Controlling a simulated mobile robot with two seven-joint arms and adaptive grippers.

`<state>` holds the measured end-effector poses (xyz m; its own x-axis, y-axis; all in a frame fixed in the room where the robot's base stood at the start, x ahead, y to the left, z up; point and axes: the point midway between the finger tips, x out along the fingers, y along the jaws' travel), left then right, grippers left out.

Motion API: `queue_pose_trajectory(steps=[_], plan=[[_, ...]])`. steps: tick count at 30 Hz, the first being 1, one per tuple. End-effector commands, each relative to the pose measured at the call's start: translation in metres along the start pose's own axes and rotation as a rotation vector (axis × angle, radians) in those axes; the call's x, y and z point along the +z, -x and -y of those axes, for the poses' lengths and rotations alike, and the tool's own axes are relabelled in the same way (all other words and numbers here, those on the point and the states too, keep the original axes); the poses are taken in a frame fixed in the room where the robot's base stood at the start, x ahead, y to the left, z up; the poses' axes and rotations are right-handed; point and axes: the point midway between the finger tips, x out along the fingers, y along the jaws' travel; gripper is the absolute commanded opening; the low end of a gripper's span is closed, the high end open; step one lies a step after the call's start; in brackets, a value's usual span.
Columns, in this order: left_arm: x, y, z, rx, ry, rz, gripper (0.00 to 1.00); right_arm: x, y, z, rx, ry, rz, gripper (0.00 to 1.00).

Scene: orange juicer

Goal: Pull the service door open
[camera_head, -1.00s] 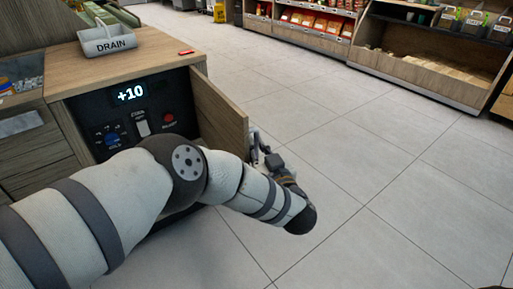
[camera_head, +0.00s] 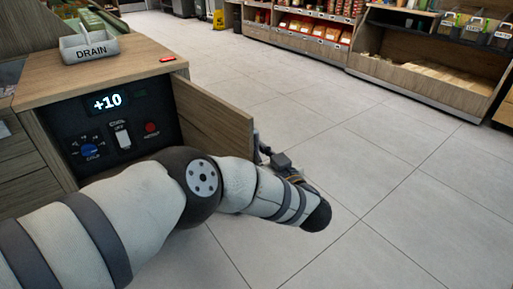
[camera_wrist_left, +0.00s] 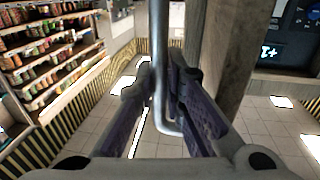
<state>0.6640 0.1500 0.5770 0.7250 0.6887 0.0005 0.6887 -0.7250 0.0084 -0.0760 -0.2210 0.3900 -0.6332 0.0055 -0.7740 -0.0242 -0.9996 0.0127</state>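The service door (camera_head: 212,118) is a wooden panel standing open at the right side of the counter cabinet, swung out over the floor. My left arm reaches across the cabinet front to the door's outer face. My left gripper (camera_head: 268,160) is at the door's free edge, mostly hidden behind my wrist. In the left wrist view, a metal bar handle (camera_wrist_left: 158,45) runs upright between my left gripper's fingers (camera_wrist_left: 160,85), which are closed about it. The door (camera_wrist_left: 225,50) is just right of the handle there. My right gripper is out of view.
The cabinet's dark control panel (camera_head: 67,119) shows a "+10" display, a blue knob, a white switch and a red button. A DRAIN caddy (camera_head: 90,47) and a small red item (camera_head: 167,59) sit on the counter. The tiled floor right of the door is clear; store shelves (camera_head: 310,28) stand beyond.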

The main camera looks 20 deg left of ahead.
Motion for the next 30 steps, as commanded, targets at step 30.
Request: queue_pose_trajectory(steps=[30], plan=[[0.0,0.12,0.0,0.002,0.001,0.002,0.2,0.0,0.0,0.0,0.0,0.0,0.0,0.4]])
